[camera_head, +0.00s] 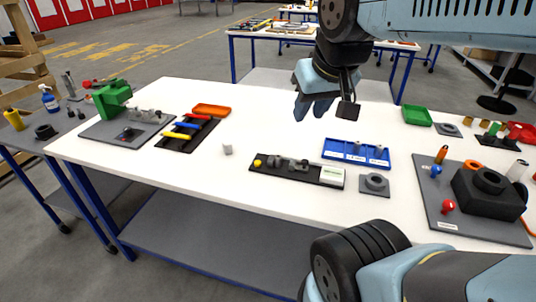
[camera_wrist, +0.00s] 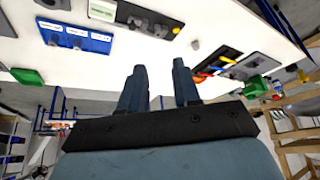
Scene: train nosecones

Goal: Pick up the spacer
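A small light grey piece (camera_head: 228,149), which looks like the spacer, stands alone on the white table (camera_head: 205,182), between the black tool tray and the dark parts strip. A small grey piece (camera_wrist: 195,44) also shows in the wrist view, beyond the right fingertip. My gripper (camera_head: 313,108) hangs above the back part of the table, well up and to the right of that piece. In the wrist view my gripper's two fingers (camera_wrist: 161,75) are apart with nothing between them. The gripper is open and touches nothing.
A dark strip with small parts (camera_head: 272,167), a blue tray (camera_head: 332,155) and a grey block (camera_head: 374,183) lie right of the piece. A black tray with coloured handles (camera_head: 176,147) and a green vise (camera_head: 113,98) are left. The table around the piece is clear.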

